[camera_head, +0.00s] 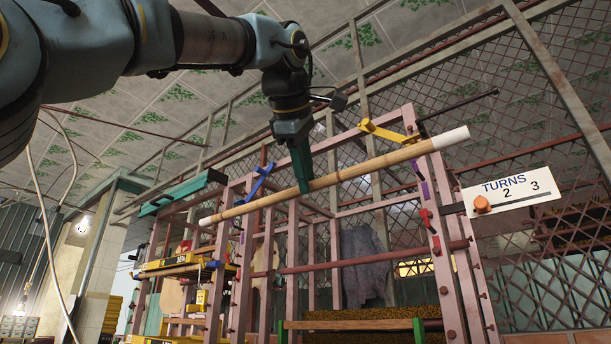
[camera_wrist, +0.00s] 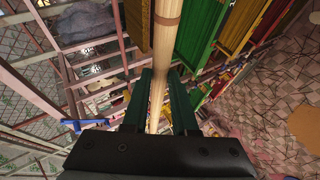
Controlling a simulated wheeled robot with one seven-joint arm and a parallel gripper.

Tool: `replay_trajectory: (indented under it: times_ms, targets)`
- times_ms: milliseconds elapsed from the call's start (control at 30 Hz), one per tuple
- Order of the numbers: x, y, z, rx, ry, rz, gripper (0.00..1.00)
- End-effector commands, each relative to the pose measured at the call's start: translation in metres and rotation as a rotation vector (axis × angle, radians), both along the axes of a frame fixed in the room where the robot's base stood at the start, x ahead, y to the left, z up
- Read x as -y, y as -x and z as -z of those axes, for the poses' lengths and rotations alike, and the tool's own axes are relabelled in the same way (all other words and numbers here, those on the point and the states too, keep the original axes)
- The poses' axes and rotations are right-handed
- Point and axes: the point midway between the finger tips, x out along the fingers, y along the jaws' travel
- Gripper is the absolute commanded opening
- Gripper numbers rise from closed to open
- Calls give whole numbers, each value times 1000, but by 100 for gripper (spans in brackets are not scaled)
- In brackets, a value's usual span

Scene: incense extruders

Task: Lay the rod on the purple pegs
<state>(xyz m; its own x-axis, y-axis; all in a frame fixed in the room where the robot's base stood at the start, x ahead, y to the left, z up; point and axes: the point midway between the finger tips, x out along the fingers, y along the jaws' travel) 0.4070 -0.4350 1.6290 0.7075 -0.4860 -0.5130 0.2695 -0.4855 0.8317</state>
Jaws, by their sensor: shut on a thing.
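The rod (camera_head: 355,170) is long, tan and wooden with white ends. My gripper (camera_head: 302,180) is shut on it near its middle and holds it in the air, in front of the pink rack as seen here. The rod slopes up to the right in the head view. In the wrist view the rod (camera_wrist: 166,45) runs between the two green fingers of my gripper (camera_wrist: 158,95). Small purple pegs (camera_head: 425,190) show on the rack's right post, just below the rod's right part. The left purple peg is too small to make out clearly. No contact between rod and pegs is clear.
The pink rack (camera_head: 448,240) also has a yellow peg (camera_head: 385,132) and a blue peg (camera_head: 258,182) higher up, and red pegs (camera_head: 426,217) lower. A white TURNS sign (camera_head: 512,191) juts out at right. Colored boards (camera_wrist: 243,35) lie right of the rod in the wrist view.

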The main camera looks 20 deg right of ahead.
Motion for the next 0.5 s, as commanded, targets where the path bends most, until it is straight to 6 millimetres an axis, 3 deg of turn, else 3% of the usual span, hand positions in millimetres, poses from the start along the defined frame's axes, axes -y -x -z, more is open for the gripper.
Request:
replay_trajectory:
  times_ms: [500]
  targets:
    - [-35,19,0,0,3,-1,0]
